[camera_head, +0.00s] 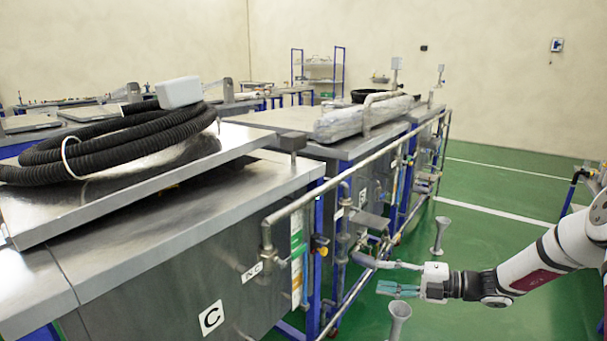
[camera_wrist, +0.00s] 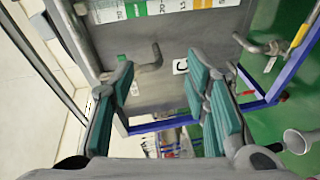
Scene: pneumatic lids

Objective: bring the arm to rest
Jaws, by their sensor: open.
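My gripper (camera_head: 398,288) is at the right of the head view, at the end of my white arm, which reaches in from the right edge. It hangs in the air over the green floor, beside the front of the steel tank marked C (camera_head: 213,317). In the wrist view the two teal-padded fingers of my gripper (camera_wrist: 160,108) stand wide apart with nothing between them. The tank's steel front (camera_wrist: 165,45) shows behind them.
A lid (camera_head: 140,185) with a black hose (camera_head: 90,150) on it tilts above the tank. A long pipe rail (camera_head: 350,160) runs along the tank fronts. Grey funnels (camera_head: 398,318) stand close to my gripper. Green floor (camera_head: 500,220) is open at the right.

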